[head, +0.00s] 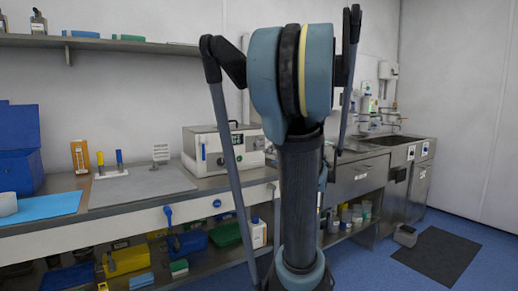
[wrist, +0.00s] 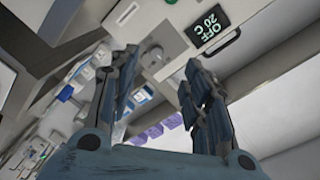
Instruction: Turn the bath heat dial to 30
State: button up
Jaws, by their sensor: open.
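The bath (head: 210,150) is a pale box on the bench, left of my arm in the head view; my arm hides part of its right side. Its dark display (wrist: 210,24) reads "OFF" and "20 C" in the wrist view, tilted. A round grey knob (wrist: 154,58), which looks like the heat dial, sits left of and below the display. My gripper (wrist: 161,62) is open, with the knob between or just beyond its fingertips in the picture. I cannot tell whether they touch it. I cannot make out my fingertips in the head view.
A grey mat (head: 140,186) lies on the bench left of the bath, near a blue box (head: 18,145). A sink (head: 395,140) is at the right. Bins and bottles fill the shelf below. A dark floor mat (head: 438,256) lies at the right.

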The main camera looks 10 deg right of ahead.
jog(key=d+r, duration=0.1)
jog(key=d, duration=0.1)
send_near(258, 145)
jog(key=shift+m+t, duration=0.4)
jog(key=x, duration=0.8)
jog(key=shift+w+a+f, duration=0.2)
jog(key=shift+w, duration=0.05)
jog(key=shift+c, duration=0.5)
grip_shut()
